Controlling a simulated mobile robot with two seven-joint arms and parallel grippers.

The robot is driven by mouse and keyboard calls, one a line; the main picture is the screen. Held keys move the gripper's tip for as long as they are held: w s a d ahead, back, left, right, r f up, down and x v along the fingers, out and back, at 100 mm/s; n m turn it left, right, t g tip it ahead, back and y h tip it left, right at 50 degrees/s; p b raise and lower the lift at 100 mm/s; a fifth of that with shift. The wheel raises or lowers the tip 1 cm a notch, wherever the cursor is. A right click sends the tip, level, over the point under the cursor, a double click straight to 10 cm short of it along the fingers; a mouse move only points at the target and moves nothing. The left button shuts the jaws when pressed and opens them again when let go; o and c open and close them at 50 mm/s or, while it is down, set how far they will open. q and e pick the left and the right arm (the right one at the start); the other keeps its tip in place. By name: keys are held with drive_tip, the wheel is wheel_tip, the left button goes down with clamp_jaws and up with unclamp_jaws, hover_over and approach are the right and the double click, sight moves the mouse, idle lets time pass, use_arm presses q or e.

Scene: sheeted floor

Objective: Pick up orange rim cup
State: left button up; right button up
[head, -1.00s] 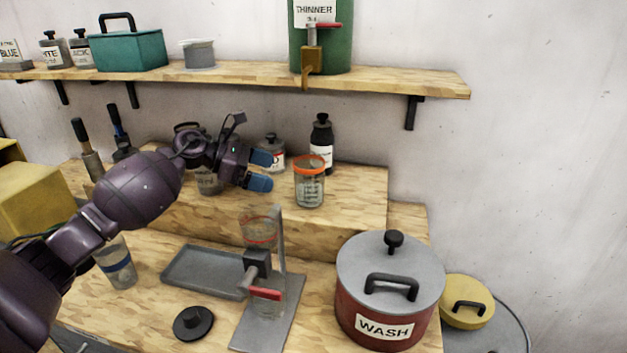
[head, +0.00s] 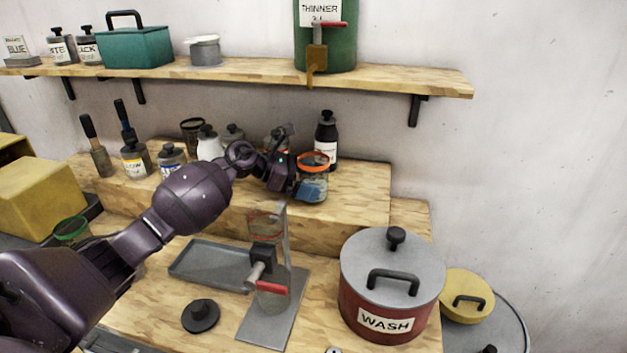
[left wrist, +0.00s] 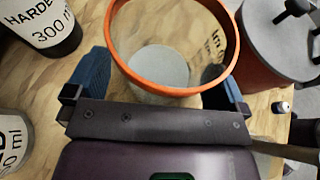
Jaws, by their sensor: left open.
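The orange rim cup (head: 313,163) is a clear cup with an orange ring at its top, standing upright on the raised wooden step. My left gripper (head: 305,188) is at the cup, with a blue finger in front of its lower wall in the head view. In the left wrist view the cup (left wrist: 170,88) lies between the two open blue fingers of my left gripper (left wrist: 160,88). The cup looks empty. Whether either finger touches its wall cannot be told. My right gripper is not in view.
A dark bottle (head: 326,138) stands close behind the cup. Several labelled jars and tools stand left along the step. Below are a metal stand (head: 265,310), a grey tray (head: 205,265) and a red WASH pot (head: 390,300). A shelf (head: 240,74) runs above.

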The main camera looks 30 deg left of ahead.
use_arm(q)
drive_tip(key=c, duration=1.1)
